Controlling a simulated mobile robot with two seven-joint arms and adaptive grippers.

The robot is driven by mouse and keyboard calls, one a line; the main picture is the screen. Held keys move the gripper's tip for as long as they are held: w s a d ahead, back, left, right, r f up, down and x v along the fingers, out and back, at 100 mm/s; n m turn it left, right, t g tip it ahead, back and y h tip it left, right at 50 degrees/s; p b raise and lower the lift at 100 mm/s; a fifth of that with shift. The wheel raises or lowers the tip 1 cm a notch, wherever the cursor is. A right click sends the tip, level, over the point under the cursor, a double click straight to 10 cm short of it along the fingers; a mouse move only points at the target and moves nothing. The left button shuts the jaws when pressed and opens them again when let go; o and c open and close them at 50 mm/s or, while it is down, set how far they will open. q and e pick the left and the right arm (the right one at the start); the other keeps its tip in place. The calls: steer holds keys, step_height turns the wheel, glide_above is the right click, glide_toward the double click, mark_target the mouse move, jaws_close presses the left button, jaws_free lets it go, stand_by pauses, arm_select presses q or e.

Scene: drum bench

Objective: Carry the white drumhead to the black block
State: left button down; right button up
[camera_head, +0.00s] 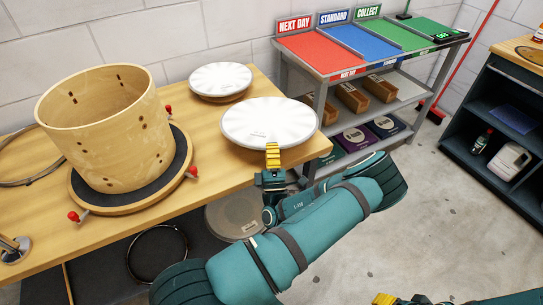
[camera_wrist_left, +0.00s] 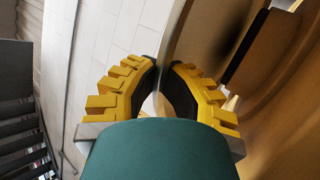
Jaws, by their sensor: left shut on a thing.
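A round white drumhead (camera_head: 268,120) is at the right end of the bench. My left gripper (camera_head: 272,152) is shut on its near rim. In the left wrist view, the yellow fingers (camera_wrist_left: 162,72) have the thin rim between them. Whether the drumhead touches the bench top is hard to tell. A second white drumhead (camera_head: 220,79) lies farther back on the bench. I cannot make out a plain black block for certain. The yellow fingers of my right gripper (camera_head: 385,299) show only partly at the bottom edge.
A wooden drum shell (camera_head: 105,125) stands on a round dark-topped base with red knobs on the bench (camera_head: 215,150). A shelf rack with red (camera_head: 318,52), blue and green top panels stands to the right. A dark cabinet (camera_head: 505,135) is at far right. Open floor lies between.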

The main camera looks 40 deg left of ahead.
arm_select(q)
step_height(320, 180, down, 3)
steer(key=shift+f+b, duration=0.2)
steer(key=shift+b, duration=0.2)
steer(key=c, duration=1)
jaws_free()
steer(key=shift+c, duration=0.2)
